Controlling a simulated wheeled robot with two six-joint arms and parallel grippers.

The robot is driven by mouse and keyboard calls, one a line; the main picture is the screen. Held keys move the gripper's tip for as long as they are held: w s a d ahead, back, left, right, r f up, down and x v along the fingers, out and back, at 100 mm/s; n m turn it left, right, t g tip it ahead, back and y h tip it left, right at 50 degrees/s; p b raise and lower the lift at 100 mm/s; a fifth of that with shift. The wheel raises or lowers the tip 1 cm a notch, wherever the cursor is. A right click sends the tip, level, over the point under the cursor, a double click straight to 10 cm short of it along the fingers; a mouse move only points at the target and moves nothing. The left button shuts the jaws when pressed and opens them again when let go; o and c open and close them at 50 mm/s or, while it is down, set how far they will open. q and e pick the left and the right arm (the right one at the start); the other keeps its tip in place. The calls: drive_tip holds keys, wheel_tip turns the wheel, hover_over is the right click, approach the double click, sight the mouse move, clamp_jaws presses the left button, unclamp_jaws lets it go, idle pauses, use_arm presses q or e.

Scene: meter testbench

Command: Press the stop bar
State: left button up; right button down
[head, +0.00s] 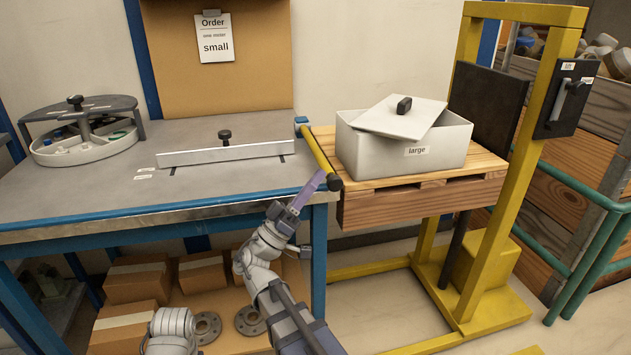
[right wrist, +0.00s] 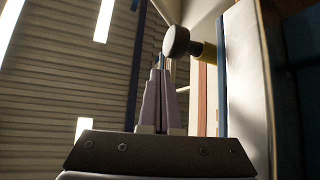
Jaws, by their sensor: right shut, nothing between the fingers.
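The stop bar looks to be the yellow bar (head: 318,153) along the bench's right edge, with a blue mount at its far end and a black cap at its near end. My right gripper (head: 316,182) is shut and empty, its purple fingers pointing up just left of the black cap. In the right wrist view, the shut fingers (right wrist: 158,75) point towards the bar's round black end (right wrist: 177,42). Whether they touch it I cannot tell. My left gripper is not in view.
A wooden platform (head: 420,198) on a yellow lift frame (head: 540,110) adjoins the bench's right side and bears a grey box labelled "large" (head: 400,155). On the grey bench top (head: 225,185) are a metal fence (head: 225,153) and a round divided tray (head: 85,148). Cardboard boxes (head: 135,278) lie below.

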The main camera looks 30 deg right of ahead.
use_arm(q)
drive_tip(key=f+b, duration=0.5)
drive_tip(key=b, duration=0.1)
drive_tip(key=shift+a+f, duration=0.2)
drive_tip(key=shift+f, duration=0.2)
use_arm(e)
drive_tip(key=w+a+f, duration=0.2)
drive_tip(key=a+f, duration=0.3)
drive_tip(key=a, duration=0.2)
drive_tip(key=shift+w+a+f, duration=0.3)
drive_tip(key=shift+w+a, duration=0.05)
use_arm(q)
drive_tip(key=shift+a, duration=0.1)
